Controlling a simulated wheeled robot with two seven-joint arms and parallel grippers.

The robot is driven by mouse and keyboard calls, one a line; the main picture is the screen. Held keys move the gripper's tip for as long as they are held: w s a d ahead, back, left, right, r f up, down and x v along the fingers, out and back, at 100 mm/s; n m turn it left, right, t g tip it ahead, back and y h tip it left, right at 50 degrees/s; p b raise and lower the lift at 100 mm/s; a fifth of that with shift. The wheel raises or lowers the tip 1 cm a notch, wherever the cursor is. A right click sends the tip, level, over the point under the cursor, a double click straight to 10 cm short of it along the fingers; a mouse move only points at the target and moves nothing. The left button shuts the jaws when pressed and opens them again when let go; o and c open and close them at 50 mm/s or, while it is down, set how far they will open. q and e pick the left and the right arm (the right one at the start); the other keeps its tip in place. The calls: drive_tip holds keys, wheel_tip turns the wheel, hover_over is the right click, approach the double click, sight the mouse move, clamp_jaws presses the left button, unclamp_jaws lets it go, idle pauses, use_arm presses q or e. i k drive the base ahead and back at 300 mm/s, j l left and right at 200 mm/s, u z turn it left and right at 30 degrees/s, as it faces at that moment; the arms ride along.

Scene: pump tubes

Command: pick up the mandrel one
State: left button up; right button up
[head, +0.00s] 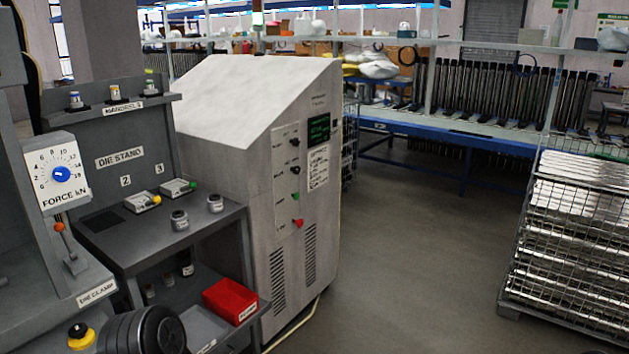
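Three small mandrels stand upright on the shelf marked MANDRELS (123,108), at the top of the die stand on the left. The leftmost has a blue top (75,100), the middle one a yellow top (114,93), and the right one a green top (150,87). No number is readable on any of them, so I cannot tell which is mandrel one. Neither of my grippers shows in the head view.
The die stand table (130,248) holds two grey blocks, one with a yellow knob (143,203) and one green (178,188), plus two small cylinders. A force dial (61,174) stands left. A grey cabinet (245,150) stands right. A red bin (230,300) sits below. Floor is clear centre-right.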

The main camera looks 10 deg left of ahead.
sight(76, 100)
drive_tip(key=i+l+u, duration=0.15)
drive_tip(key=i+u, duration=0.25)
drive_tip(key=i, duration=0.15)
drive_tip(key=i+l+u, duration=0.4)
drive_tip(key=i, duration=0.15)
drive_tip(key=i+l+u, duration=0.85)
drive_tip(key=i+l, duration=0.05)
drive_tip(key=l, duration=0.05)
